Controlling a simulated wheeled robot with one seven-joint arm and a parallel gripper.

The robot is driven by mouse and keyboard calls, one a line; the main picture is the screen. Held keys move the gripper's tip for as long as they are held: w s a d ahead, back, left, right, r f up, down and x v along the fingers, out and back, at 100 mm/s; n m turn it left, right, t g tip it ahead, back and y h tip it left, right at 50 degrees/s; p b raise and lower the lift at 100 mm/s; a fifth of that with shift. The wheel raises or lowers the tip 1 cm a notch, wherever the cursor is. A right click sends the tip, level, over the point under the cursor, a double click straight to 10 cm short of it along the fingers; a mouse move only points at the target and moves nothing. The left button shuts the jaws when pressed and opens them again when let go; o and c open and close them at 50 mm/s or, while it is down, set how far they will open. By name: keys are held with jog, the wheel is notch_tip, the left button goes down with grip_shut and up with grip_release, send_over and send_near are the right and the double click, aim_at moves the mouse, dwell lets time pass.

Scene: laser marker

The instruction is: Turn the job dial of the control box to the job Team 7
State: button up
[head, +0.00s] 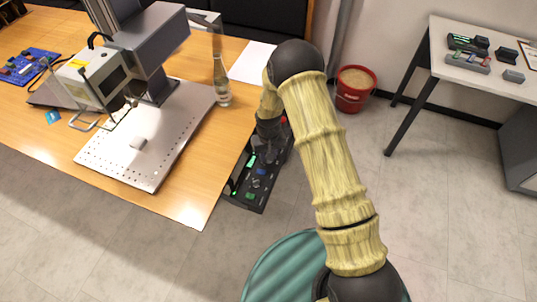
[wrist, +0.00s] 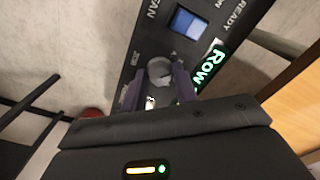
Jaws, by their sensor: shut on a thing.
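The black control box (head: 262,178) sits at the right edge of the wooden table in the head view, partly hidden by my arm. In the wrist view the control box (wrist: 150,38) fills the upper middle. Its round grey job dial (wrist: 160,70) lies between the two fingers of my gripper (wrist: 160,86), which is shut on it. A lit green display (wrist: 208,66) beside the dial shows text starting "Row"; the rest is hidden. A blue button (wrist: 187,22) and the words "READY" and "JOB" are near. In the head view my gripper is mostly hidden behind my wrist.
The laser marker (head: 150,50) with its perforated metal plate (head: 120,158) stands on the table, left of the box. A clear bottle (head: 221,85) stands near the plate. A red bucket (head: 356,90) is on the floor. A side table (head: 490,78) is at right.

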jog(key=o, duration=1)
jog(key=shift+c, duration=0.2)
jog(key=shift+r, duration=0.1)
notch_tip(320, 180, up, 17)
jog(key=shift+r, duration=0.15)
jog(key=s+d+r+m+t+p, duration=0.2)
jog(key=s+d+r+p, duration=0.6)
jog(key=s+d+r, duration=0.7)
jog(key=s+r+m, duration=0.1)
jog(key=s+r, duration=0.1)
jog(key=s, duration=0.2)
jog(key=shift+d+r+t, duration=0.3)
jog(key=shift+r, duration=0.1)
